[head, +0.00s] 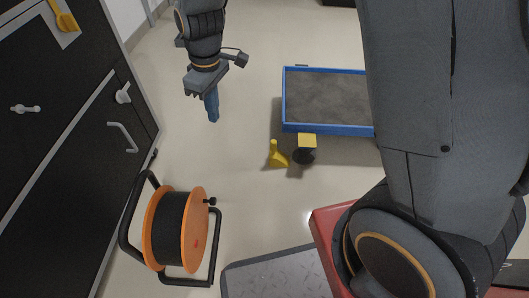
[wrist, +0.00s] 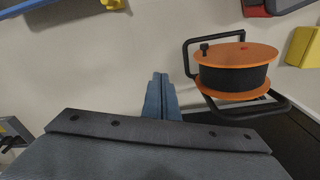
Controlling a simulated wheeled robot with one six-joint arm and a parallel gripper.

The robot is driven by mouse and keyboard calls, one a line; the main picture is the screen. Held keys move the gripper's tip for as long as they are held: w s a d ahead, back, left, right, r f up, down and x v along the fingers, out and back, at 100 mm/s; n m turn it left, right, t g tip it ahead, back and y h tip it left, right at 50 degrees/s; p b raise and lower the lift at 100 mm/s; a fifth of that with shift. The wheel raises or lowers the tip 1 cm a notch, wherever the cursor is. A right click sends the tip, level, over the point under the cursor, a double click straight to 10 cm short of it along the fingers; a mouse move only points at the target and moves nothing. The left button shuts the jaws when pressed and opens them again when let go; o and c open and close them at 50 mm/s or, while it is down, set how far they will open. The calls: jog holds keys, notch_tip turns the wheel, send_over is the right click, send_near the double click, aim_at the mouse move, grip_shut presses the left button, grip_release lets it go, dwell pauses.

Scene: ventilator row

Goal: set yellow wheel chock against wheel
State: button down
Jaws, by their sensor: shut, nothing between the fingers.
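The yellow wheel chock (head: 277,156), a wedge with an upright knobbed grip, stands on the floor just left of the cart's dark wheel (head: 305,156). A narrow gap seems to show between them. The wheel sits under a yellow bracket (head: 307,141) at the near left corner of the blue-framed cart (head: 330,130). My gripper (head: 211,112) is shut and empty, pointing down in the air left of the cart and beyond the chock. Its blue fingers (wrist: 160,88) show together in the wrist view. A cut-off yellow piece (wrist: 112,4) at that view's top is chock or bracket; I cannot tell which.
An orange cable reel (head: 196,230) with a black frame stands on the floor at the lower left, also in the wrist view (wrist: 238,57). A dark cabinet (head: 60,130) with handles fills the left side. The floor between reel and chock is clear.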

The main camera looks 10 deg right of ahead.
aim_at(272, 154)
jog(key=w+d+f+n+b, duration=0.1)
jog(key=w+d+f, duration=0.2)
jog(key=f, duration=0.9)
jog(key=w+d+f+n+b, duration=0.1)
jog(key=w+d+f, duration=0.3)
jog(key=f, duration=0.8)
jog(key=w+d+f+n+b, duration=0.1)
jog(key=w+d+f+b, duration=0.2)
jog(key=f, duration=1)
jog(key=shift+w+d+n+h, duration=0.15)
jog(key=shift+d+n+h, duration=0.2)
jog(key=shift+d, duration=1.15)
jog(key=d, duration=0.1)
jog(key=b, duration=0.1)
jog(key=d, duration=0.1)
jog(key=shift+s+d+f+b, duration=0.25)
jog(key=shift+s+d+b, duration=0.05)
jog(key=shift+d, duration=0.05)
jog(key=shift+s+d+r, duration=0.1)
jog(key=shift+s+d, duration=0.15)
jog(key=shift+d, duration=0.3)
jog(key=shift+s+d+r+p, duration=0.1)
jog(key=shift+s+d+p, duration=0.2)
jog(key=shift+d, duration=0.35)
jog(key=shift+s+d+p, duration=0.1)
jog(key=shift+d+p, duration=0.25)
jog(key=shift+d, duration=0.35)
